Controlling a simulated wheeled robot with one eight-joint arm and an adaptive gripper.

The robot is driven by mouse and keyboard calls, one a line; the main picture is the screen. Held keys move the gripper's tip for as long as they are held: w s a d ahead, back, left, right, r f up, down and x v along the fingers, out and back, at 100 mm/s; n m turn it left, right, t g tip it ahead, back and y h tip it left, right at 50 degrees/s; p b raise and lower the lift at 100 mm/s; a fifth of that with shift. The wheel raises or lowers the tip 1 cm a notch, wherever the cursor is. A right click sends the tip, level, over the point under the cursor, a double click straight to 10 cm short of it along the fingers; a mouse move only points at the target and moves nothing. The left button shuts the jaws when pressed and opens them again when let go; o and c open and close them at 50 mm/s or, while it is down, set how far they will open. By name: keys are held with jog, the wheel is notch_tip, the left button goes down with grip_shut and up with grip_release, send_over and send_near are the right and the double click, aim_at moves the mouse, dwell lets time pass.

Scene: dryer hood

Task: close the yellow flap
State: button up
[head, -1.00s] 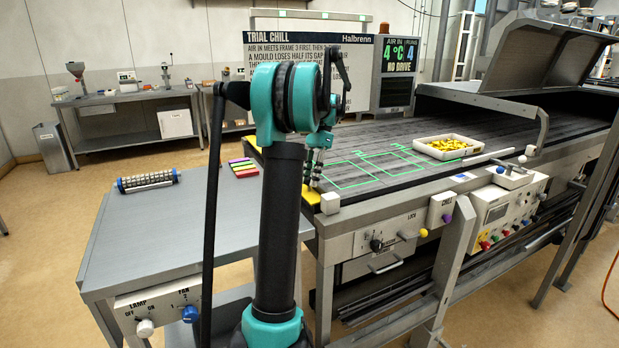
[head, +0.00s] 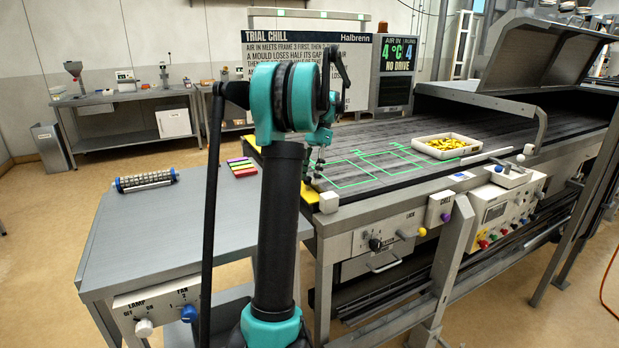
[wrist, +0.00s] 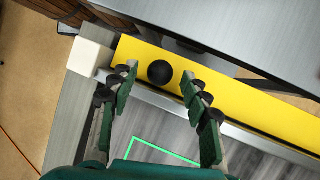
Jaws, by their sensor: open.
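The yellow flap (head: 309,194) is a long strip along the near left end of the conveyor bed. My arm hides its middle in the head view. In the wrist view the yellow flap (wrist: 245,95) runs across the picture with a round black knob (wrist: 160,72) on it. My gripper (wrist: 159,78) is open, with one finger on each side of the knob and nothing held between them. I cannot tell whether the fingers touch the flap. In the head view my gripper (head: 315,172) is over the bed's left end, partly hidden by my arm.
A white block (head: 328,202) sits at the bed's near corner. A grey side table (head: 150,235) with a roller (head: 147,180) and coloured bars (head: 241,166) stands to the left. A white tray of yellow pieces (head: 441,147) is farther along the bed, near the raised hood (head: 535,60).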

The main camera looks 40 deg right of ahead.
jog(key=v, duration=1.1)
jog(key=shift+s, duration=0.1)
